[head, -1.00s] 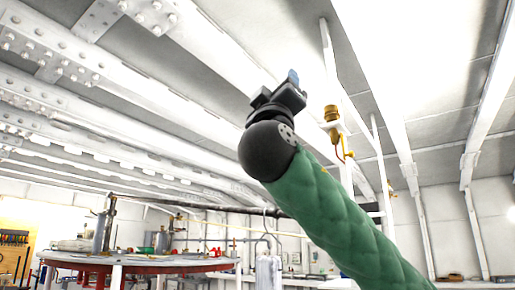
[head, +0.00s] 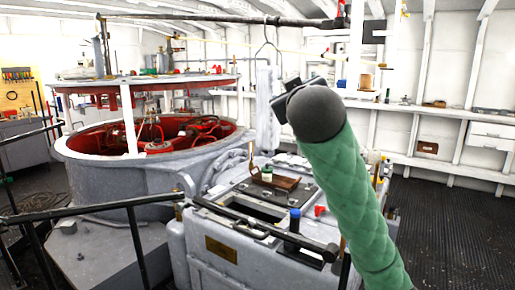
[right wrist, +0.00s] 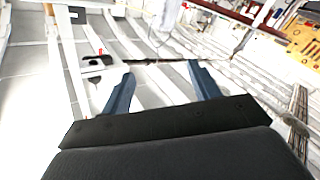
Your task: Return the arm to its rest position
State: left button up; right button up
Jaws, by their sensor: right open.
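My right arm, in a green quilted sleeve (head: 355,200), rises from the lower right of the head view. It ends in a dark round wrist (head: 316,113). My right gripper (head: 288,92) is raised beyond it, mostly hidden behind the wrist. In the right wrist view the two blue fingers of the right gripper (right wrist: 162,90) stand wide apart with nothing between them. They point toward the white beams overhead. My left gripper is in neither view.
A grey machine housing (head: 225,255) stands below and left of the arm, with a green-capped jar (head: 266,173) and a blue-capped bottle (head: 294,220) on it. A large round tub (head: 110,175) and black railings (head: 135,240) are at left. Dark floor (head: 440,225) is clear at right.

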jog(key=s+d+f+m+g+p, duration=0.1)
jog(key=s+d+f+g, duration=0.2)
jog(key=f, duration=1.3)
jog(key=s+d+f+m+g+y, duration=0.1)
jog(key=s+f+g, duration=0.25)
jog(key=f, duration=1.15)
jog(key=s+d+f+g+p, duration=0.1)
jog(key=s+d+f+g, duration=0.3)
jog(key=f, duration=1.2)
pick_arm(q)
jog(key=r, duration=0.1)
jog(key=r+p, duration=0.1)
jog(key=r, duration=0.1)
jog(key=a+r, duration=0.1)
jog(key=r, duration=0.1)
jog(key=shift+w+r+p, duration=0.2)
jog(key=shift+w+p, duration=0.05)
jog(key=shift+p, duration=0.1)
pick_arm(e)
jog(key=s+a+f+g, duration=0.1)
jog(key=s+f+g, duration=0.2)
jog(key=s+f, duration=0.9)
jog(key=s+a+f+m+g, duration=0.1)
jog(key=s+f+g, duration=0.2)
jog(key=s+f, duration=0.9)
jog(key=s, duration=0.5)
jog(key=shift+s+f+m, duration=0.3)
jog(key=shift+s+f, duration=0.05)
jog(key=shift+s, duration=0.05)
